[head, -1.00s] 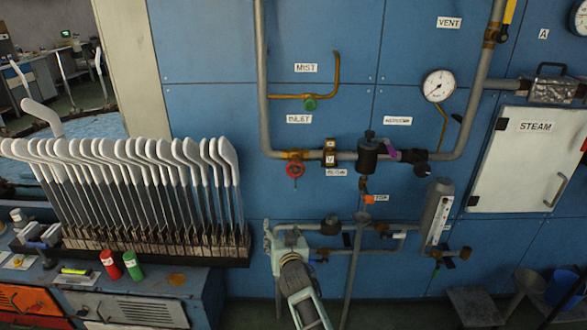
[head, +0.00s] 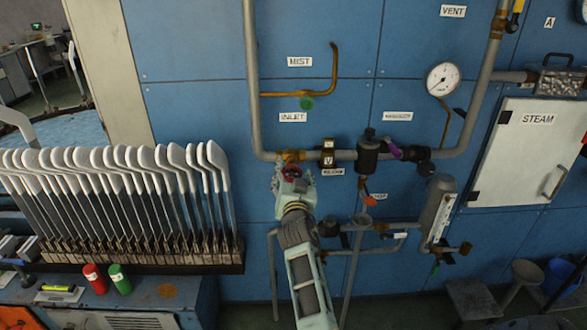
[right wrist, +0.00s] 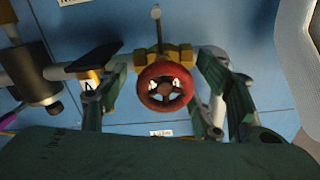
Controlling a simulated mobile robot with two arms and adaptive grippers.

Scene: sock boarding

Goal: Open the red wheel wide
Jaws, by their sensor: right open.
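The red wheel (head: 290,173) sits on a brass valve under the INLET label on the blue panel, partly hidden by my right gripper. My right gripper (head: 294,180) is at the wheel, its arm coming up from below. In the right wrist view the red wheel (right wrist: 165,87) shows face-on, spoked and round. The open fingers of my right gripper (right wrist: 166,100) stand on either side of it, with gaps visible between them and the rim. My left gripper is not in view.
A grey pipe (head: 252,80) runs down to the valve. A black-and-brass valve body (head: 328,153) and a dark cylinder (head: 368,153) sit just right of the wheel. A rack of white sock boards (head: 110,170) stands at left. A green knob (head: 307,103) is above.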

